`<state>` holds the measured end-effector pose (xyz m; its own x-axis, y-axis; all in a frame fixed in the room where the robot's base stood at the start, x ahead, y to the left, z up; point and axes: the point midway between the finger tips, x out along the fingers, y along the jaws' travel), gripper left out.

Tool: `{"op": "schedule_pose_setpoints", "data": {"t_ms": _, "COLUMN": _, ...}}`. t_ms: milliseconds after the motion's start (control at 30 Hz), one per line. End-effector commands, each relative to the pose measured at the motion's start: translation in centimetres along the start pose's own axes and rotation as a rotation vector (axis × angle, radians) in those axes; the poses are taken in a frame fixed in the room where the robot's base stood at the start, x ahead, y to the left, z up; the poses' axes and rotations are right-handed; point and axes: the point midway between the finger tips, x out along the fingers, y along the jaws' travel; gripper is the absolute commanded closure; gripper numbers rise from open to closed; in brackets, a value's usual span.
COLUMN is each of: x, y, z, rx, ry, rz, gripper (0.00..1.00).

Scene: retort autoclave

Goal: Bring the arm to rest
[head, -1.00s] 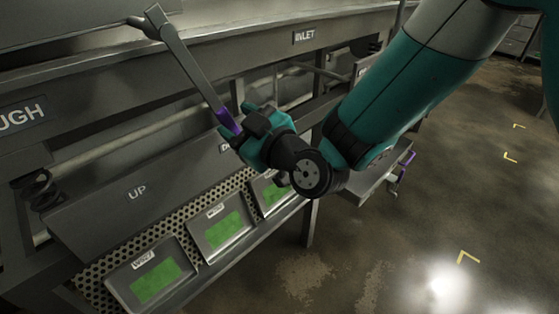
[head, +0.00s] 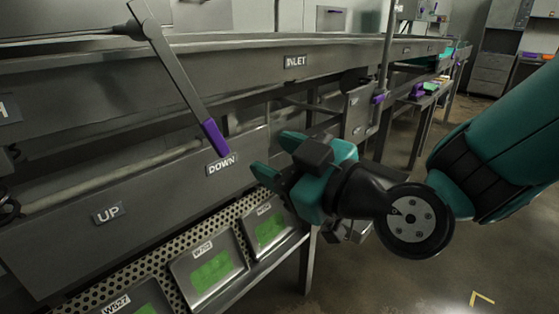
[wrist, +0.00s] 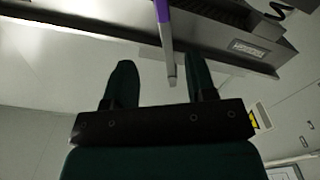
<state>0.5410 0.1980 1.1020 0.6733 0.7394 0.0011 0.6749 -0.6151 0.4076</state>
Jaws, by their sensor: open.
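My gripper (head: 272,160) is open and empty in the head view, to the right of a grey lever's purple handle (head: 215,136) and apart from it. The lever (head: 165,55) slopes down and right, with its handle end just above the DOWN label (head: 221,166). In the wrist view the two teal fingers of my gripper (wrist: 160,80) are spread apart. A grey bar with a purple part (wrist: 164,30) shows beyond and between them; I cannot tell how far off it is.
Below the UP label (head: 108,212) several metal trays with green contents, such as this tray (head: 208,266), rest on a perforated shelf. Another lever with a purple end (head: 378,99) hangs farther back. A table (head: 425,98) with coloured items stands beyond. Floor is open at right.

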Motion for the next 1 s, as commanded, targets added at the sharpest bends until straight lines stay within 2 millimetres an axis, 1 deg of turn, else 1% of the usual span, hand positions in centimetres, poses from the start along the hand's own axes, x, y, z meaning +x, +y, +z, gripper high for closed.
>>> {"op": "schedule_pose_setpoints", "data": {"t_ms": 133, "x": -0.1, "y": 0.0, "z": -0.2, "rx": 0.012, "ry": -0.010, "rz": -0.019, "gripper": 0.49}}
{"op": "schedule_pose_setpoints", "data": {"t_ms": 233, "x": -0.6, "y": -0.2, "z": -0.6, "rx": 0.057, "ry": -0.057, "rz": -0.089, "gripper": 0.49}}
{"op": "schedule_pose_setpoints", "data": {"t_ms": 367, "x": -2.4, "y": -0.9, "z": -0.8, "rx": 0.176, "ry": -0.209, "rz": -0.240, "gripper": 0.49}}
{"op": "schedule_pose_setpoints", "data": {"t_ms": 467, "x": -5.0, "y": -1.3, "z": -0.5, "rx": 0.287, "ry": -0.392, "rz": -0.342, "gripper": 0.49}}
{"op": "schedule_pose_setpoints", "data": {"t_ms": 567, "x": -8.3, "y": -1.3, "z": 0.0, "rx": 0.402, "ry": -0.608, "rz": -0.400, "gripper": 0.49}}
{"op": "schedule_pose_setpoints", "data": {"t_ms": 600, "x": -9.8, "y": -1.2, "z": 0.1, "rx": 0.446, "ry": -0.699, "rz": -0.411, "gripper": 0.49}}
{"op": "schedule_pose_setpoints", "data": {"t_ms": 667, "x": -12.2, "y": -1.1, "z": 0.3, "rx": 0.511, "ry": -0.833, "rz": -0.413, "gripper": 0.49}}
{"op": "schedule_pose_setpoints", "data": {"t_ms": 700, "x": -13.6, "y": -0.9, "z": 0.4, "rx": 0.551, "ry": -0.917, "rz": -0.407, "gripper": 0.49}}
{"op": "schedule_pose_setpoints", "data": {"t_ms": 800, "x": -17.0, "y": -0.6, "z": 0.4, "rx": 0.635, "ry": -1.097, "rz": -0.378, "gripper": 0.49}}
{"op": "schedule_pose_setpoints", "data": {"t_ms": 900, "x": -19.3, "y": -0.4, "z": 0.3, "rx": 0.691, "ry": -1.220, "rz": -0.345, "gripper": 0.49}}
{"op": "schedule_pose_setpoints", "data": {"t_ms": 1000, "x": -20.5, "y": -0.3, "z": 0.2, "rx": 0.719, "ry": -1.284, "rz": -0.327, "gripper": 0.49}}
